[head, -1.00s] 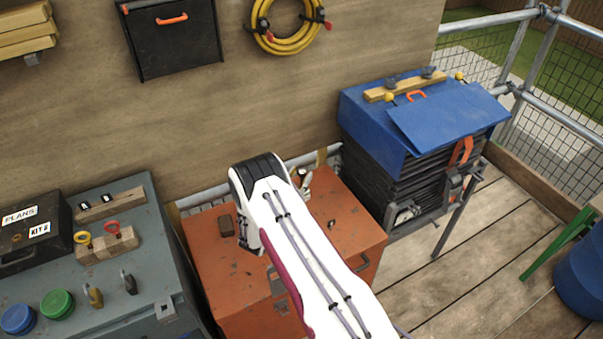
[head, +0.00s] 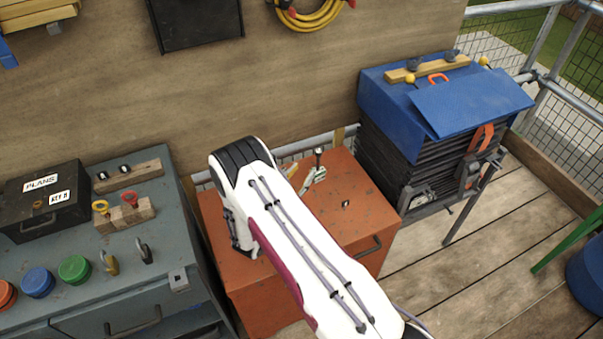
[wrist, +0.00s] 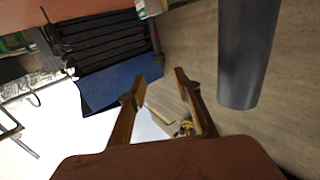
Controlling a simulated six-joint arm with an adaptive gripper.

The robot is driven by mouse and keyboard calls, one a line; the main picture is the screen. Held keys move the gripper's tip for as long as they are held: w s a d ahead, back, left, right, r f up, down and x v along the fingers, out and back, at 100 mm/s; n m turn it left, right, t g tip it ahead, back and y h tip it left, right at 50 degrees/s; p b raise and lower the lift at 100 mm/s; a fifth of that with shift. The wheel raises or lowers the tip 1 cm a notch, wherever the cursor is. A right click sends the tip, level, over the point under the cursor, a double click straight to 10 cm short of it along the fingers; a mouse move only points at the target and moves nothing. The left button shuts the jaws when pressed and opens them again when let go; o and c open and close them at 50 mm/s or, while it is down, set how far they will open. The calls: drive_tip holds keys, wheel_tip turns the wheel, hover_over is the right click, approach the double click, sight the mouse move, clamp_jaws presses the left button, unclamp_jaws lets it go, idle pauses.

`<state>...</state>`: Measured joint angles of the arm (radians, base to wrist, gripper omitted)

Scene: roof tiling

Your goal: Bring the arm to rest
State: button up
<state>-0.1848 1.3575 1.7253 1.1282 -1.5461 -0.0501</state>
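My white arm reaches over the orange cabinet (head: 352,205) in the head view, bent at its dark-capped joint. My gripper (wrist: 165,80) shows in the wrist view with its two brownish fingers apart and nothing between the tips. In the head view the arm covers most of the gripper; only a dark part shows at the arm's left side, above the cabinet top. The fingers touch nothing that I can see.
A blue-covered stack of dark sheets (head: 392,165) stands right of the cabinet. A grey bench (head: 150,260) at left holds a black plans box (head: 20,225) and coloured lids. A hand tool (head: 312,178) lies on the cabinet.

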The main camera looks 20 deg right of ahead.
idle(0.6)
drive_tip(key=w+a+r+t+y, duration=0.1)
drive_tip(key=w+a+r+y, duration=0.2)
drive_tip(key=w+r, duration=0.35)
drive_tip(key=w+a+r+t+y, duration=0.1)
drive_tip(key=w+a+r+y, duration=0.25)
drive_tip(key=r, duration=0.65)
drive_tip(key=s+a+r+n+y, duration=0.2)
drive_tip(key=s+a+r+y, duration=0.15)
drive_tip(key=r, duration=0.35)
drive_tip(key=s+a+r+n+y, duration=0.2)
drive_tip(key=s+a+r+y, duration=0.1)
drive_tip(key=a+r, duration=0.25)
drive_tip(key=s+a+r+n+g+y, duration=0.2)
drive_tip(key=s+r+n, duration=0.1)
drive_tip(key=s+r, duration=0.4)
drive_tip(key=s+d+n+g, duration=0.2)
drive_tip(key=s, duration=1.5)
drive_tip(key=s+d+f+n+g, duration=0.1)
drive_tip(key=s+d+g, duration=0.1)
drive_tip(key=s, duration=1.5)
drive_tip(key=shift+d+f+n+g, duration=0.15)
drive_tip(key=shift+f+n+g, duration=0.15)
drive_tip(key=shift+n+g, duration=0.15)
